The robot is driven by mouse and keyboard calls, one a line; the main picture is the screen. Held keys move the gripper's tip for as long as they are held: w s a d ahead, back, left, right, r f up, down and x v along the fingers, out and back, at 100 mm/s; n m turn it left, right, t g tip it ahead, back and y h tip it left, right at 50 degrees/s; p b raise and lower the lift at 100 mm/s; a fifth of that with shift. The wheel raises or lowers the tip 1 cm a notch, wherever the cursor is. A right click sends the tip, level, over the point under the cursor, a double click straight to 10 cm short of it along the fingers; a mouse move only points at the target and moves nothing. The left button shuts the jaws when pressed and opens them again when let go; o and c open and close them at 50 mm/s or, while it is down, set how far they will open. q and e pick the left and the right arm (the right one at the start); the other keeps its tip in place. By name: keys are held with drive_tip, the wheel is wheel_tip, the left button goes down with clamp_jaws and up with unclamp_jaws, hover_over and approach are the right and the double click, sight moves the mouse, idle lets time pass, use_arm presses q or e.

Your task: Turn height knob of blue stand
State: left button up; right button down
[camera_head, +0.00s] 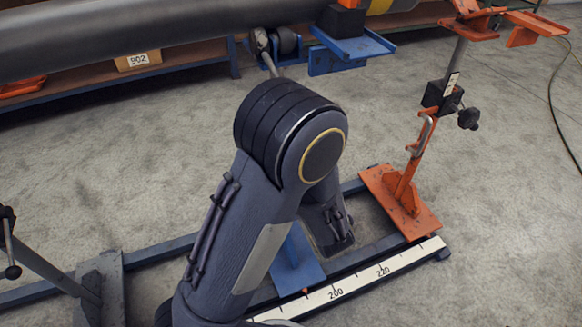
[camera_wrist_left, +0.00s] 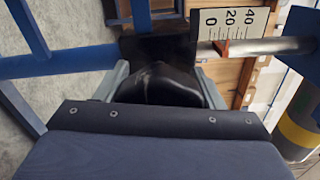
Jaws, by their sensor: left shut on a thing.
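The blue stand shows its blue head (camera_head: 350,47) under the pipe and its blue foot (camera_head: 297,264) on the floor rail in the head view. My left arm hides the middle of the stand there, with the knob and the left gripper. In the left wrist view a black knob (camera_wrist_left: 160,88) sits between the two grey fingers of my left gripper (camera_wrist_left: 160,76), which is shut on it. Above it are the stand's dark block (camera_wrist_left: 158,46) and a white height scale (camera_wrist_left: 232,24) marked 0, 20, 40 with a red pointer. My right gripper is not in view.
A large grey pipe (camera_head: 150,28) runs across the top. An orange stand (camera_head: 400,195) with its own black knob stands to the right on the rail (camera_head: 350,285). A grey stand (camera_head: 98,290) is at lower left. A shelf with a box (camera_head: 138,60) is behind.

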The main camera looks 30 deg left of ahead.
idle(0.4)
use_arm(q)
drive_tip(key=o, duration=1)
drive_tip(key=p+v, duration=0.1)
drive_tip(key=v, duration=0.7)
drive_tip(key=shift+a, duration=0.1)
